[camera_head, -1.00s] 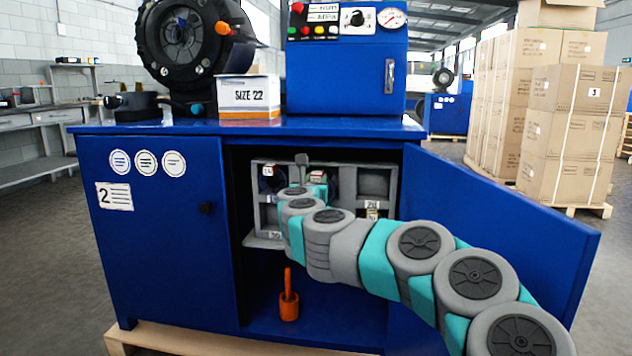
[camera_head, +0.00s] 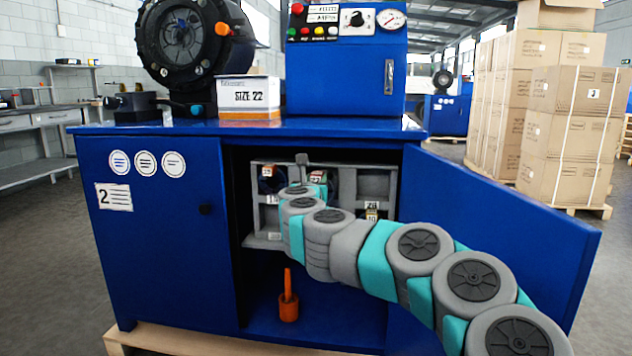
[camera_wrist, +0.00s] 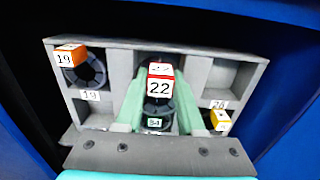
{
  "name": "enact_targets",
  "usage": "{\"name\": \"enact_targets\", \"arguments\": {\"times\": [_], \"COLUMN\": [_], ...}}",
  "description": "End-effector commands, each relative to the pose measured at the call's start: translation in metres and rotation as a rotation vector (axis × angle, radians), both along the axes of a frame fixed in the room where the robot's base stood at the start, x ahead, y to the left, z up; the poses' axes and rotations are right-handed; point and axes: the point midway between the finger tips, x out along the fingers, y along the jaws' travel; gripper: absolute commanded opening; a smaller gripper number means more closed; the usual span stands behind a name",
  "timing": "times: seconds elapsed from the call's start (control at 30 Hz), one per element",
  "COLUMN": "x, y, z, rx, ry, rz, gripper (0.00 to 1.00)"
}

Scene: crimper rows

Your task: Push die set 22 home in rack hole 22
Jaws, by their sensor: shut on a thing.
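Die set 22, with a red-edged white tag (camera_wrist: 159,87), is at the middle of the grey rack (camera_wrist: 208,62) in the wrist view. My gripper (camera_wrist: 160,104) is shut on it, with a teal finger on each side. The die set and fingers hide most of the hole, so I cannot tell how deep the set sits. In the head view my arm reaches into the open cabinet and hides the gripper's grip.
Die set 19 (camera_wrist: 83,70) sits in the left hole. A green-tagged 34 set (camera_wrist: 155,122) is just below the held set, and a yellow-tagged set (camera_wrist: 220,120) is at lower right. The upper right compartment looks empty. The open blue door (camera_head: 505,235) stands right of my arm.

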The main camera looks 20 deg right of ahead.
Motion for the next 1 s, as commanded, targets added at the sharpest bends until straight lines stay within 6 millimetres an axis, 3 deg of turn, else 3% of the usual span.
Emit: {"name": "enact_targets", "arguments": {"times": [1.0], "x": [0.014], "y": [-0.01], "z": [0.004], "rx": [-0.005], "ry": [-0.005], "rz": [-0.002], "gripper": [0.0]}}
